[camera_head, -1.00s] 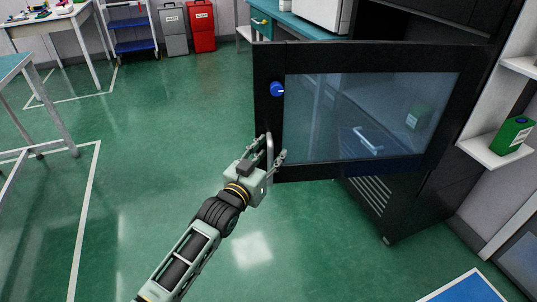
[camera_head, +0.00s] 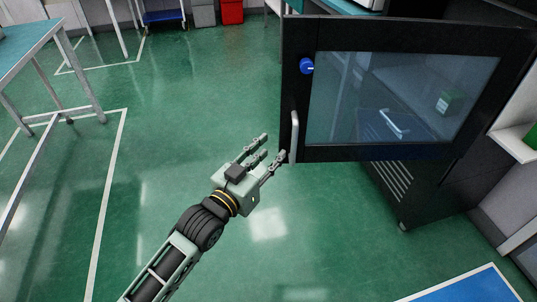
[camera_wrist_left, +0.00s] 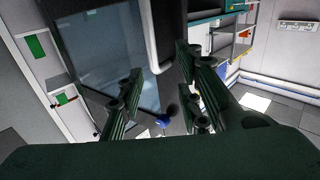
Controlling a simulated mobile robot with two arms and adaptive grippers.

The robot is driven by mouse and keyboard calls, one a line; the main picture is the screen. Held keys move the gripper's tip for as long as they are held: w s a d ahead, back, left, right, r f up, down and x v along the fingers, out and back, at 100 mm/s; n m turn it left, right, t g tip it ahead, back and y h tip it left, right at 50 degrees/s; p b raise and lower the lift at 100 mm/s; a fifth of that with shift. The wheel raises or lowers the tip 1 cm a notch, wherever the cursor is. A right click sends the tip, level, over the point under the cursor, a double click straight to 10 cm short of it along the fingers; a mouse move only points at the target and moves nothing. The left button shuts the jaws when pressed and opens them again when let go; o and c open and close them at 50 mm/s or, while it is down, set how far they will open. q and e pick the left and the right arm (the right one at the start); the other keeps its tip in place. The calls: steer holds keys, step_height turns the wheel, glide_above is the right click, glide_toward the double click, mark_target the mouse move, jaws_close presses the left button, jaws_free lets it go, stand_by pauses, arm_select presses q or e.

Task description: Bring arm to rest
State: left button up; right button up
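My left gripper (camera_head: 264,158) is in the middle of the head view, with its fingers spread and empty. It is just left of the metal handle (camera_head: 294,136) on the open black cabinet door (camera_head: 299,95), with a small gap or near-touch that I cannot settle. In the left wrist view the open fingers (camera_wrist_left: 160,100) frame the door glass (camera_wrist_left: 120,50), and the handle (camera_wrist_left: 152,45) runs between them at the top. My right gripper is not in view.
A blue knob (camera_head: 306,66) is on the door's upper left. A green box (camera_head: 531,137) sits on a white shelf at right. A workbench (camera_head: 40,48) stands at the left. A blue panel (camera_head: 465,288) is at lower right. The green floor (camera_head: 180,100) between is clear.

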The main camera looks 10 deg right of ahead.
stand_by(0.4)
